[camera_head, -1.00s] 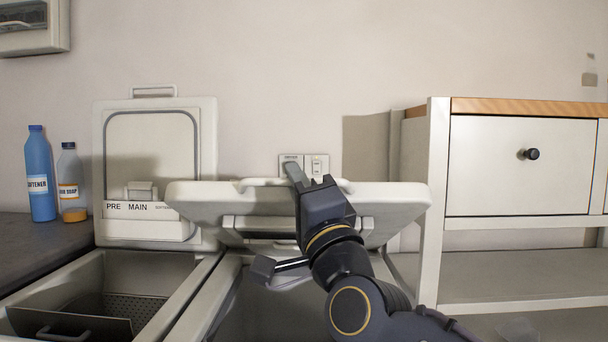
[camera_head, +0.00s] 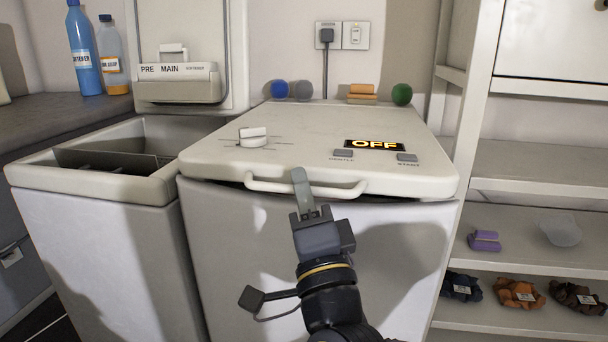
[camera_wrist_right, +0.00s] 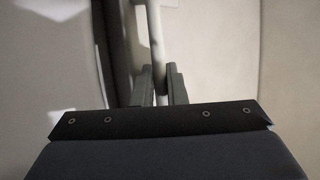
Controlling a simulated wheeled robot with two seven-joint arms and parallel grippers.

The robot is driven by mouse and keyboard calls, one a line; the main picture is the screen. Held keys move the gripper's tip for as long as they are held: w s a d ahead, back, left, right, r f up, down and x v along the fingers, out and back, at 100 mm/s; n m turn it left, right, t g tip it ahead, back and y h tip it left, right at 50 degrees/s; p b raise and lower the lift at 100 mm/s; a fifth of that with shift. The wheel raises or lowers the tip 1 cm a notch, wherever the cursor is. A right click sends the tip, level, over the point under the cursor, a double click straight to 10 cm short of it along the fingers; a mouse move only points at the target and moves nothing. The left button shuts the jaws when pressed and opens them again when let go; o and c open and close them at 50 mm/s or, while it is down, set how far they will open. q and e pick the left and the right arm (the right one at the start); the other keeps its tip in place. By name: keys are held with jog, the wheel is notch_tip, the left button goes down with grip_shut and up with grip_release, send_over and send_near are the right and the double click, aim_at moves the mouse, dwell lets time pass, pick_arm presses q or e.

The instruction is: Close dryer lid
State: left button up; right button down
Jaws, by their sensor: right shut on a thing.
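The dryer lid (camera_head: 300,130) lies nearly flat over the dryer body (camera_head: 340,260), with a thin dark gap along its front edge. Its top carries a knob, an OFF display and two buttons. The white bar handle (camera_head: 335,187) runs along the lid's front edge. My right gripper (camera_head: 302,185) is at the left part of this handle, its fingers shut on it. In the right wrist view the handle bar (camera_wrist_right: 156,40) passes between the two fingers (camera_wrist_right: 160,88). My left gripper is not in view.
The left machine (camera_head: 100,185) stands beside the dryer with its lid (camera_head: 185,60) upright and its tub open. Blue and grey balls, orange blocks and a green ball (camera_head: 402,94) sit behind the dryer lid. Shelves (camera_head: 540,240) with cloths stand at right.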

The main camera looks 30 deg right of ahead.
jog(key=shift+w+f, duration=0.15)
jog(key=shift+f, duration=0.45)
jog(key=c, duration=1.8)
grip_release()
jog(key=shift+d, duration=0.1)
jog(key=shift+o, duration=0.2)
jog(key=p+v, duration=0.1)
jog(key=v, duration=0.6)
jog(key=shift+s+r, duration=0.2)
jog(key=shift+s, duration=0.3)
jog(key=shift+a, duration=0.2)
